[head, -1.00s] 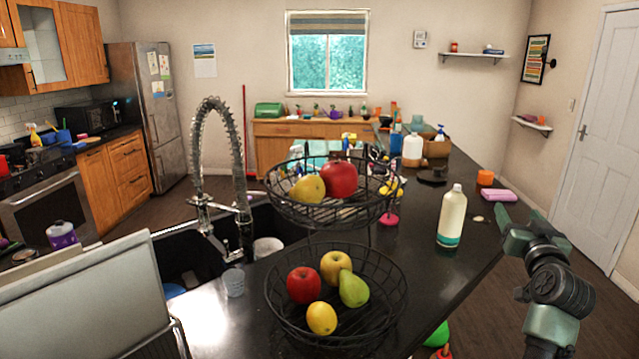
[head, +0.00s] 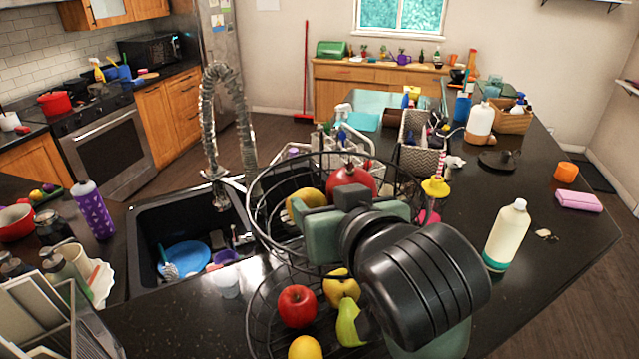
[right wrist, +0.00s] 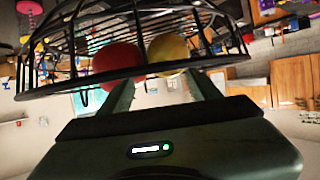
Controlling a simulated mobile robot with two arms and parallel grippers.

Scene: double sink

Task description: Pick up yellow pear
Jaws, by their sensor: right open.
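The yellow pear (head: 307,201) lies in the upper wire basket (head: 262,222), left of a red fruit (head: 352,183). My right gripper (head: 308,222) is at the basket's near side and covers part of the pear and the basket. In the right wrist view, which looks upside down, the yellow pear (right wrist: 168,50) lies next to the red fruit (right wrist: 117,62) behind the basket's wires. The open, empty right gripper (right wrist: 164,90) has its two fingers apart near the rim, with the pear beyond them. My left gripper is not in view.
A tall faucet (head: 212,120) and the sink (head: 150,232) are left. A cream bottle (head: 507,235) stands right.

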